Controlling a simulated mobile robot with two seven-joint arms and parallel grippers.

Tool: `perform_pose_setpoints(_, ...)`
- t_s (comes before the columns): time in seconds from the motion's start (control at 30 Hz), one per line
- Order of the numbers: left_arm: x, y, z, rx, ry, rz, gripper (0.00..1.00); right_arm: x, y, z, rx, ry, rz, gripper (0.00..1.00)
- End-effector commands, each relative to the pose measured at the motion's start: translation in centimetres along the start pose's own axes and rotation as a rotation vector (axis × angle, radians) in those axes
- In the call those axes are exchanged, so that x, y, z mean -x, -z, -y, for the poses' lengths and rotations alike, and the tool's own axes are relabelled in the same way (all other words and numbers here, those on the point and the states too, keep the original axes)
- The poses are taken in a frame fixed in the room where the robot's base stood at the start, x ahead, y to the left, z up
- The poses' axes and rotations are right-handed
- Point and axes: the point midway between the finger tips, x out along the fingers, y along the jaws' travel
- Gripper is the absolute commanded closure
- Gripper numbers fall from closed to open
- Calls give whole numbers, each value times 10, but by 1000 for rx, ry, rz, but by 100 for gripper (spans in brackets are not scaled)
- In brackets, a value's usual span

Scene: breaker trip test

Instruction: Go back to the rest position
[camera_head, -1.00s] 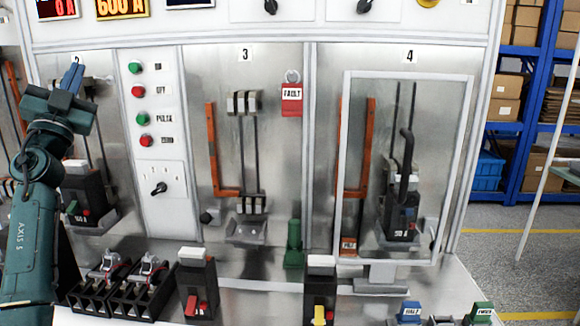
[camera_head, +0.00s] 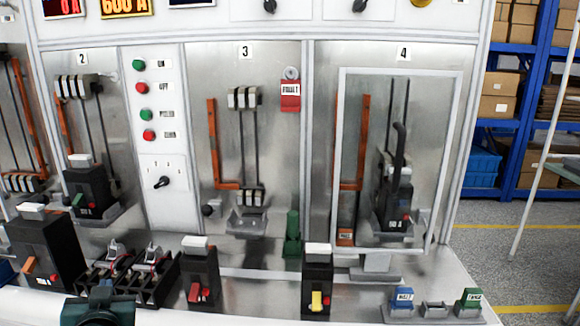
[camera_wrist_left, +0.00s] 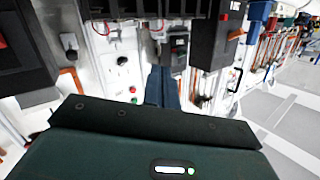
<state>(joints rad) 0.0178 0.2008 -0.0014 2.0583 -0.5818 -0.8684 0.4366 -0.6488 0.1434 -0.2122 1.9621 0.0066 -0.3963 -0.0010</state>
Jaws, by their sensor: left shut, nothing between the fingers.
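My left gripper (camera_wrist_left: 163,88) shows in the left wrist view. Its blue fingers are together and nothing is between them. It is clear of the bench and points toward the panel, which appears tilted in that view. In the head view only a dark teal part of my left arm (camera_head: 100,308) shows at the bottom left edge. My right gripper is in neither view.
The test panel (camera_head: 222,120) has bays marked 2, 3 and 4. A red FAULT tag (camera_head: 290,95) hangs at bay 3, and a clear-framed door (camera_head: 343,110) covers bay 4. Several breakers, including a black one (camera_head: 318,275), stand on the bench. Blue shelving (camera_head: 535,90) stands right.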

Motion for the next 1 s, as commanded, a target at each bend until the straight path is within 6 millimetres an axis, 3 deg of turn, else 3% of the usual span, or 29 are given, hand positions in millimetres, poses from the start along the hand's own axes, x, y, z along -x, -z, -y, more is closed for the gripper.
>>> perform_pose_setpoints(0.03,22,-34,-9,-15,-43,112,100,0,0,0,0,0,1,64)
perform_pose_setpoints(0.1,53,-75,-21,-42,-112,264,100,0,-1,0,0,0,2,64)
perform_pose_setpoints(0.2,101,-121,-35,-84,-214,456,100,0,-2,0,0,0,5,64)
perform_pose_setpoints(0.3,143,-151,-44,-122,-306,599,100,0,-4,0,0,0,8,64)
perform_pose_setpoints(0.5,213,-186,-53,-183,-469,807,100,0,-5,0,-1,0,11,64)
perform_pose_setpoints(0.7,278,-205,-56,-235,-627,969,100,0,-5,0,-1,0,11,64)
perform_pose_setpoints(0.73,282,-207,-58,-240,-643,977,100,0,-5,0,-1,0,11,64)
perform_pose_setpoints(1.0,254,-230,-92,-189,-671,811,100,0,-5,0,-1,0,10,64)
